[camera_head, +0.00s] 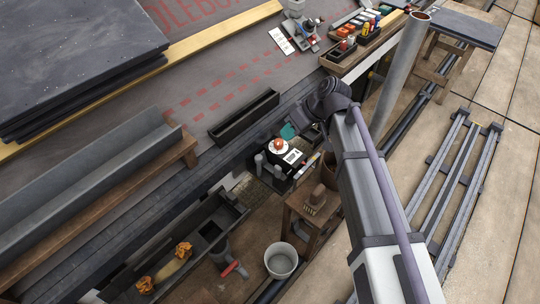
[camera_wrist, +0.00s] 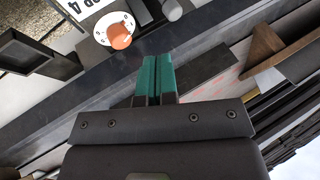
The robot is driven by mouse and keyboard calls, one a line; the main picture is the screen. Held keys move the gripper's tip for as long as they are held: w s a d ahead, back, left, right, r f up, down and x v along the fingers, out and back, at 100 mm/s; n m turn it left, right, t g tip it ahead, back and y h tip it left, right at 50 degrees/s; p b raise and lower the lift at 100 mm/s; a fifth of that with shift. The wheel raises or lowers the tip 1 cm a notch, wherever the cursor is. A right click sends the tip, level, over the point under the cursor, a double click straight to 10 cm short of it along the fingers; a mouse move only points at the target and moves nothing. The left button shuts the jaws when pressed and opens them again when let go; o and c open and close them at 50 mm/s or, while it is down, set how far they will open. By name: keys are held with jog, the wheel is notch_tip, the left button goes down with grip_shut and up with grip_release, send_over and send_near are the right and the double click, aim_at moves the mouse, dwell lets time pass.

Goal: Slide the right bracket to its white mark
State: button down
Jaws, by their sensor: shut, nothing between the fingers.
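My gripper (camera_head: 288,131) has teal fingers that are together with nothing between them. In the wrist view the shut fingers (camera_wrist: 152,75) point at the dark edge rail (camera_wrist: 95,95), with the orange dome (camera_wrist: 121,36) just beyond. I cannot tell whether they touch the rail. A short dark channel (camera_head: 243,117) lies on the roof edge, left of my gripper in the head view. I cannot clearly pick out the right bracket or its white mark in either view.
A grey gutter length (camera_head: 90,180) rests on wooden supports at left. Dark slates (camera_head: 75,55) are stacked at upper left. A wooden stool (camera_head: 310,212) and a white bucket (camera_head: 281,260) stand below. A grey upright pipe (camera_head: 400,75) rises right of my arm.

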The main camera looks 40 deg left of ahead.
aim_at(259, 159)
jog(key=b+x, duration=0.8)
jog(key=x, duration=0.1)
jog(key=shift+a+f, duration=0.1)
jog(key=shift+f, duration=0.35)
jog(key=shift+s+a, duration=0.1)
jog(key=shift+s, duration=1.55)
jog(key=shift+r, duration=0.1)
jog(key=p+v, duration=0.8)
jog(key=v, duration=0.1)
jog(key=shift+w+d+r, duration=0.15)
jog(key=shift+d+r, duration=0.1)
jog(key=shift+r, duration=0.05)
